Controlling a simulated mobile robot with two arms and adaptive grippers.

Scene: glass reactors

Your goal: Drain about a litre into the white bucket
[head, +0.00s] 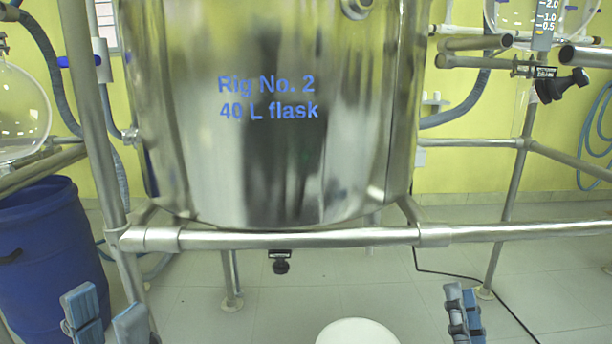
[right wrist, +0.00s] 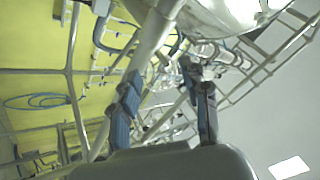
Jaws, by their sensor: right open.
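A steel vessel (head: 270,165) marked "Rig No. 2 40 L flask" fills the upper middle of the head view. Below its frame bar hangs a small black drain valve handle (head: 281,266). The white bucket (head: 357,333) shows only its upper part at the bottom edge, right of the valve. My left gripper (head: 107,317) is open and empty at the lower left. My right gripper (head: 466,312) is at the lower right, right of the bucket. Its fingers, also in the right wrist view (right wrist: 163,105), stand apart with nothing held between them.
A steel frame bar (head: 330,237) crosses in front below the vessel. A blue drum (head: 50,250) stands at the left. A black valve handle (head: 562,85) sits on the right rig. A black cable (head: 470,275) lies on the tiled floor, which is otherwise largely open.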

